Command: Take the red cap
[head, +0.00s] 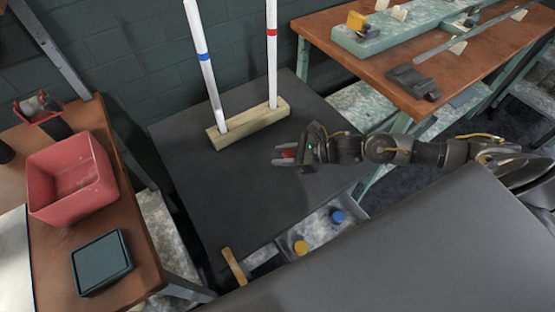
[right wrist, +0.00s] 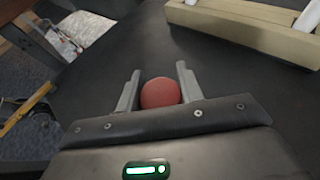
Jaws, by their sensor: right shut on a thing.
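My right gripper (head: 284,157) comes in from the right above the dark table, in front of the wooden block. It is shut on the red cap (head: 289,153), which shows as a round red thing between the two fingers in the right wrist view (right wrist: 160,93). The right gripper's fingers also show there (right wrist: 157,88), one on each side of the cap. The cap's underside is hidden. I cannot tell its exact height over the table. My left gripper is not in view.
A wooden block (head: 250,124) holds two upright white tubes, one with a blue band (head: 204,57), one with a red band (head: 271,32). A blue cap (head: 338,216) and a yellow cap (head: 301,247) sit on a grey holder near the front. A red bin (head: 72,205) stands left.

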